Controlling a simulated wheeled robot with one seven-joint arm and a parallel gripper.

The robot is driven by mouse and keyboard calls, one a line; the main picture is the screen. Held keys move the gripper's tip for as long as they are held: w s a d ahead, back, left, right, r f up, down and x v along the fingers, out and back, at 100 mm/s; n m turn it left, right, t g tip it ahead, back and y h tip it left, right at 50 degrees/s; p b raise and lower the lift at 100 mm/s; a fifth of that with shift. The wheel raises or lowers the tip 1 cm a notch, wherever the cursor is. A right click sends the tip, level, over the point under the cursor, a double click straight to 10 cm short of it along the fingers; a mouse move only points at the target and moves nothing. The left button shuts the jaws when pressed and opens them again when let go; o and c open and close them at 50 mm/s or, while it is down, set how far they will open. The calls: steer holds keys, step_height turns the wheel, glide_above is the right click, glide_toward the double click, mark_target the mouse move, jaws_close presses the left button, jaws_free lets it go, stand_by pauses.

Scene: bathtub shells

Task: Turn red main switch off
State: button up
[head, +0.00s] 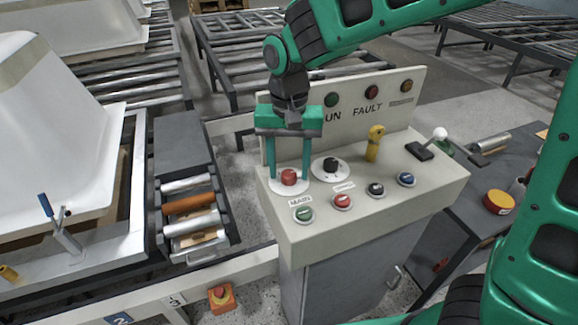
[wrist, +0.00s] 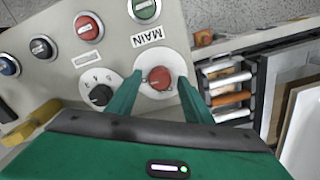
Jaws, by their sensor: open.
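The red main switch (head: 289,177) is a round red knob on a white disc at the left end of the sloped control panel. In the wrist view the red knob (wrist: 159,78) sits beside the "MAIN" label (wrist: 147,37). My gripper (head: 289,178) points down over the switch with its two teal fingers open, one on each side of the knob. In the wrist view the fingers (wrist: 157,80) flank the knob, with a visible gap on each side. I cannot tell how far the fingertips are from the panel surface.
A black selector knob (head: 331,166) is just right of the switch. Green (head: 304,214), red (head: 342,200), black and blue buttons line the front. A yellow key-like handle (head: 374,143) and a white-knobbed lever (head: 439,134) stand up farther right. The upright sign panel (head: 345,115) rises behind.

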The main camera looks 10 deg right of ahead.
steer(key=shift+f, duration=0.15)
steer(key=shift+c, duration=0.3)
steer(key=c, duration=1)
